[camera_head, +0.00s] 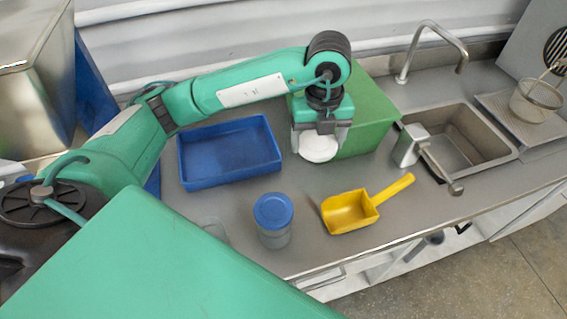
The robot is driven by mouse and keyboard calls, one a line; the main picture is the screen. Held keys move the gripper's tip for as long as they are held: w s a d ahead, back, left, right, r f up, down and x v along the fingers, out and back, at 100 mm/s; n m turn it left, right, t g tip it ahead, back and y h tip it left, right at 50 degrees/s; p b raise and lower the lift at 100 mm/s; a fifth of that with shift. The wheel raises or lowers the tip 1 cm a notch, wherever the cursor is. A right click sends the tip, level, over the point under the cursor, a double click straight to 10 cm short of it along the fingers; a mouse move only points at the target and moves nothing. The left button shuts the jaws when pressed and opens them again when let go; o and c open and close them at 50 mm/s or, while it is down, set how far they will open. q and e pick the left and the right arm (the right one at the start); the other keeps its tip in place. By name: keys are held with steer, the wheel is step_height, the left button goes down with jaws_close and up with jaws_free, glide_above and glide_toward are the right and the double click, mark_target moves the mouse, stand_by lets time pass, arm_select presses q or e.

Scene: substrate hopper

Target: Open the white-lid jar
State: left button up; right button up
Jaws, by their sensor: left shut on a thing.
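My left gripper (321,133) points down over the counter and is shut on a round white lid (318,149). No jar body shows below the lid; I cannot tell how high it is above the counter. A faint, clear container (215,232) stands at the front left of the counter, partly hidden by a large green shape that crosses the bottom left; I cannot tell whether it is the jar. A clear jar with a blue lid (273,212) stands upright to its right. My right gripper is not in view.
An empty blue tray (230,180) lies left of the white lid. A green box (372,107) stands behind and right of my left gripper. A yellow scoop (350,213) lies near the front edge. A sink (462,140) with a tap is at the right.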

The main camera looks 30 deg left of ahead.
arm_select(q)
steer(key=shift+a+r+n, duration=0.1)
steer(key=shift+r+n, duration=0.15)
steer(key=shift+n, duration=0.85)
steer(key=shift+f, duration=0.15)
glide_above(310, 195)
step_height(310, 195, down, 15)
steer(key=shift+s+r, duration=0.15)
steer(key=shift+r, duration=0.05)
step_height(310, 195, down, 5)
steer(key=shift+p, duration=0.35)
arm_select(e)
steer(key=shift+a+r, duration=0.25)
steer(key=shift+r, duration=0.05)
arm_select(q)
steer(key=shift+f, duration=0.1)
steer(key=shift+f, duration=0.15)
steer(key=o, duration=1.1)
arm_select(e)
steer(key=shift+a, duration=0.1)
